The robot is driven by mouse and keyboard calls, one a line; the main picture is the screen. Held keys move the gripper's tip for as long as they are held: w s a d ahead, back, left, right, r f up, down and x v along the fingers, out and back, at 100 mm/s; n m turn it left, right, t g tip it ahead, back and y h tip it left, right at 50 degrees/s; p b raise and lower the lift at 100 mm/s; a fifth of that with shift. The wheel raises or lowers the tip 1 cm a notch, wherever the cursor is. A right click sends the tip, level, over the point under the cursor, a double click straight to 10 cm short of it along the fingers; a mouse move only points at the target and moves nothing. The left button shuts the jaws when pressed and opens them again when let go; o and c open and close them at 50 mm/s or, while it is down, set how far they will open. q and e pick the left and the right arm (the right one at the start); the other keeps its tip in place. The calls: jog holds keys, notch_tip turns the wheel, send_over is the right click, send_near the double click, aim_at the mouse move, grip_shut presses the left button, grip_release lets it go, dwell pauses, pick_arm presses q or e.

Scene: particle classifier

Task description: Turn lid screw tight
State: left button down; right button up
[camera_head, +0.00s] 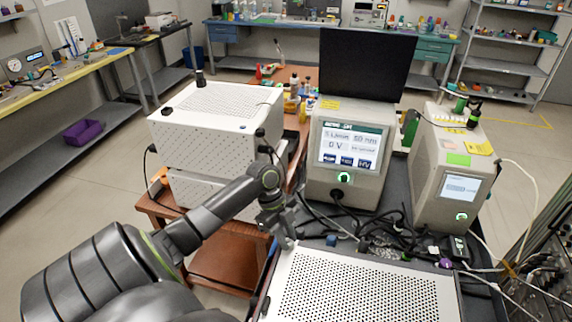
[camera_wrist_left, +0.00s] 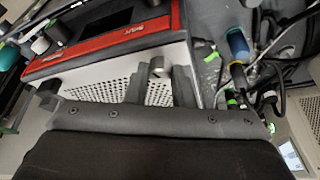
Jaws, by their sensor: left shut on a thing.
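My left gripper (camera_head: 288,242) reaches down to the back left corner of a white perforated lid (camera_head: 365,290) at the front. In the left wrist view, its two fingers (camera_wrist_left: 160,84) are closed around a small grey cylindrical knob, the lid screw (camera_wrist_left: 158,67), at the edge of the perforated panel. The screw is hidden by the gripper in the head view, and how deep it sits cannot be told. My right gripper is in neither view.
A screen unit (camera_head: 347,155) stands behind the lid, with a second instrument (camera_head: 450,170) to its right. A white perforated box (camera_head: 215,112) stands at left. Loose cables (camera_head: 385,235) lie behind the lid. A red-framed panel (camera_wrist_left: 110,45) shows in the left wrist view.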

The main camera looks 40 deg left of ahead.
pick_arm(q)
jog(key=shift+w+m+g+b, duration=0.15)
jog(key=shift+m+g+b, duration=0.45)
jog(key=shift+m+b, duration=0.6)
jog(key=shift+m, duration=0.4)
jog(key=c, duration=1.2)
grip_release()
jog(key=shift+c, duration=0.2)
jog(key=b+v, duration=0.3)
jog(key=v, duration=1.4)
jog(key=shift+r, duration=0.2)
jog(key=shift+d, duration=0.1)
